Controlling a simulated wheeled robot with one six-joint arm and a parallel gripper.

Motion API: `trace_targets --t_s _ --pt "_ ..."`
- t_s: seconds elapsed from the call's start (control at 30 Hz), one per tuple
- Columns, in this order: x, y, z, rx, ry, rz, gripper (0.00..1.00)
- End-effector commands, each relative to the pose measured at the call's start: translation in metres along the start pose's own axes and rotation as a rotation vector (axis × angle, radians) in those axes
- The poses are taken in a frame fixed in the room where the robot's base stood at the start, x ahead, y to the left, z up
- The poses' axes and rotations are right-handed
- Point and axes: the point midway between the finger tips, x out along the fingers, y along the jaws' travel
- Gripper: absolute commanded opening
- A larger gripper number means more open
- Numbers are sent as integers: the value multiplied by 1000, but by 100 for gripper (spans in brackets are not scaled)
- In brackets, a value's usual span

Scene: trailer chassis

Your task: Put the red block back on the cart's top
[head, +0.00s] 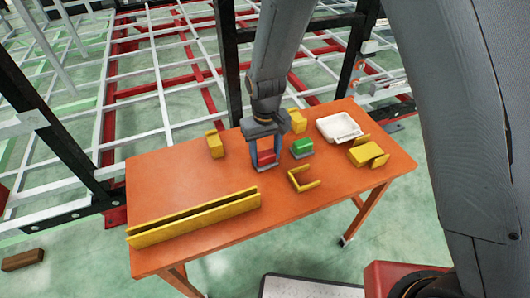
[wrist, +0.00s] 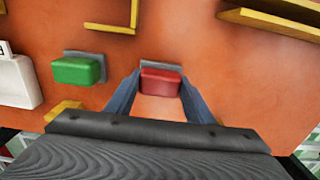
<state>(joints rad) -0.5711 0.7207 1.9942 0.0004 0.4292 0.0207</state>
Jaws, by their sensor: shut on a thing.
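The red block (head: 267,157) is between the two blue fingers of my gripper (head: 265,152), low over the orange table. In the wrist view the red block (wrist: 160,83) sits between the fingertips of my gripper (wrist: 160,88), which is shut on it. A grey plate (wrist: 161,64) shows right at the block's far edge; whether the block rests on it or hangs just above, I cannot tell. The orange table (head: 180,185) stands on legs. I cannot tell which surface is the cart's top.
A green block (head: 302,146) on a grey plate stands just right of my gripper. A white tray (head: 338,127) and yellow brackets (head: 369,151) lie farther right. A long yellow channel (head: 195,216) lies along the front left. A white-grey framework stands behind the table.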

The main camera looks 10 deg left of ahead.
Motion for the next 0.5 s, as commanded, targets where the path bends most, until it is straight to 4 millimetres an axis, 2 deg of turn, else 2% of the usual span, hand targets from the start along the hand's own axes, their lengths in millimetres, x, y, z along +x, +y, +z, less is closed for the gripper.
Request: trace_targets --t_s 0.17,0.2,0.3,0.5 --pt "4 0 0 0 0 0 27" --pt "3 0 0 0 0 0 55" --pt "3 0 0 0 0 0 70" --pt "3 0 0 0 0 0 70"
